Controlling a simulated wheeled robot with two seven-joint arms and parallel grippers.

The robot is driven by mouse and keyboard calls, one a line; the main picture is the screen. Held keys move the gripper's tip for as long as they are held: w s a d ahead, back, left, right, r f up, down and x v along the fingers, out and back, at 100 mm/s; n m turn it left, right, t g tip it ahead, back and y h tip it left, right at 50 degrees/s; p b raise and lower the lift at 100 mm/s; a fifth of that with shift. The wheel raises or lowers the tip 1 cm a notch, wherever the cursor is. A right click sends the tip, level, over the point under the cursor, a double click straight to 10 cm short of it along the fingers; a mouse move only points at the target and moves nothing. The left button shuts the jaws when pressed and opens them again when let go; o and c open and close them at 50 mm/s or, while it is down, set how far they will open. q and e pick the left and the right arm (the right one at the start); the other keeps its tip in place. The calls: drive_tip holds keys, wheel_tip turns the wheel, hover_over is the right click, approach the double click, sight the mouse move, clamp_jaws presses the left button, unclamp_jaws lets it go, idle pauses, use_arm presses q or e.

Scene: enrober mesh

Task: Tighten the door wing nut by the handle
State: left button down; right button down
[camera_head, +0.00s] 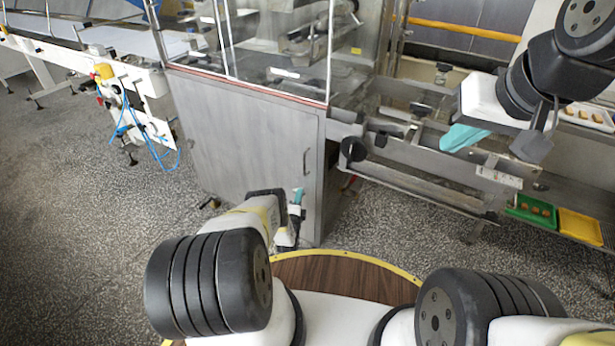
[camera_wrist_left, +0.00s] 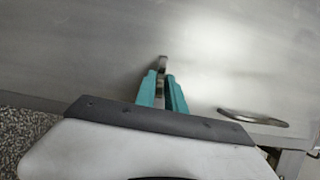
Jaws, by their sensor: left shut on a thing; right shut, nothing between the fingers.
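The door (camera_head: 240,125) is the grey metal panel of a cabinet ahead of me. Its handle (camera_head: 307,163) is a small metal bar near the right edge, and it also shows in the left wrist view (camera_wrist_left: 253,118). My left gripper (camera_head: 298,194) is at the door just below the handle. In the left wrist view its teal fingers (camera_wrist_left: 160,79) are shut on the small metal wing nut (camera_wrist_left: 163,62), which sticks out beyond the tips. The wing nut cannot be made out in the head view. My right gripper (camera_head: 448,146) is shut and empty, away at the right.
A clear guard (camera_head: 275,45) stands on top of the cabinet. A conveyor frame (camera_head: 425,165) runs to the right, with a green tray (camera_head: 515,212) and a yellow tray (camera_head: 580,240). Blue hoses (camera_head: 150,140) hang at left.

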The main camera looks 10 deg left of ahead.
use_arm(q)
drive_tip(key=c, duration=1.5)
unclamp_jaws()
drive_tip(key=shift+s, duration=0.1)
drive_tip(key=s, duration=0.7)
drive_tip(key=shift+s+d, duration=0.15)
drive_tip(key=shift+s, duration=0.15)
drive_tip(key=shift+f, duration=0.1)
